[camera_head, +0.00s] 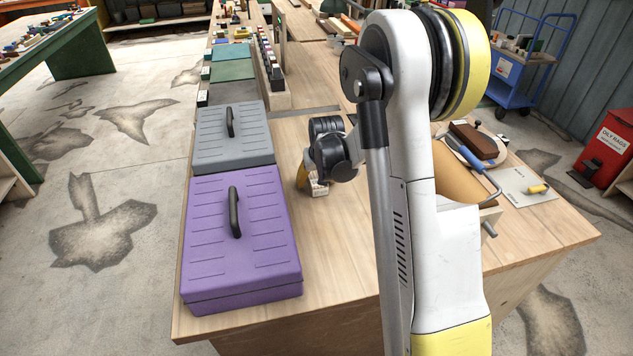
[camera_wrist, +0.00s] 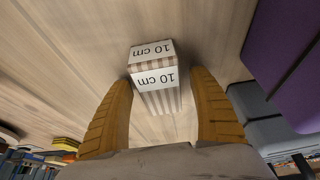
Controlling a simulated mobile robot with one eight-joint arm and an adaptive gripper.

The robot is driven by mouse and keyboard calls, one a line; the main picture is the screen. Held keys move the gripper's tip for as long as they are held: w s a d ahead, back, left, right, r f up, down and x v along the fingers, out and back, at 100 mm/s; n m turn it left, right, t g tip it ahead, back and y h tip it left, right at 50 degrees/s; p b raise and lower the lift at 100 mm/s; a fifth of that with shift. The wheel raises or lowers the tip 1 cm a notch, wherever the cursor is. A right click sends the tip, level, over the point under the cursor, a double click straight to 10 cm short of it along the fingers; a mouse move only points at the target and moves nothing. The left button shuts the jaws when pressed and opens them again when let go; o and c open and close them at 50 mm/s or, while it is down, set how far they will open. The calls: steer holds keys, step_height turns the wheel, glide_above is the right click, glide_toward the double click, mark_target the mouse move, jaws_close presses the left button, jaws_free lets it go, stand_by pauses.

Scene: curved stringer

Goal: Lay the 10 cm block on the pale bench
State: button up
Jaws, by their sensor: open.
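The 10 cm block (camera_wrist: 156,80) has white faces marked "10 cm" and brown-striped sides. In the wrist view it sits between the two orange fingers of my gripper (camera_wrist: 163,82), with a gap on the right side and a narrower one on the left. My gripper is open around it. In the head view a small part of the block (camera_head: 319,188) shows below my wrist, at the surface of the pale bench (camera_head: 335,240). My wrist and arm hide much of the gripper there. Whether the block's whole underside touches the bench cannot be seen.
A purple case (camera_head: 262,250) and a grey case (camera_head: 215,140) stand along the bench's left edge. Right of my arm are a brown block (camera_head: 474,140) and a white board (camera_head: 522,187). Bare wood lies in front of the gripper.

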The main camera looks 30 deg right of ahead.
steer(key=c, duration=1.4)
steer(key=shift+c, duration=0.2)
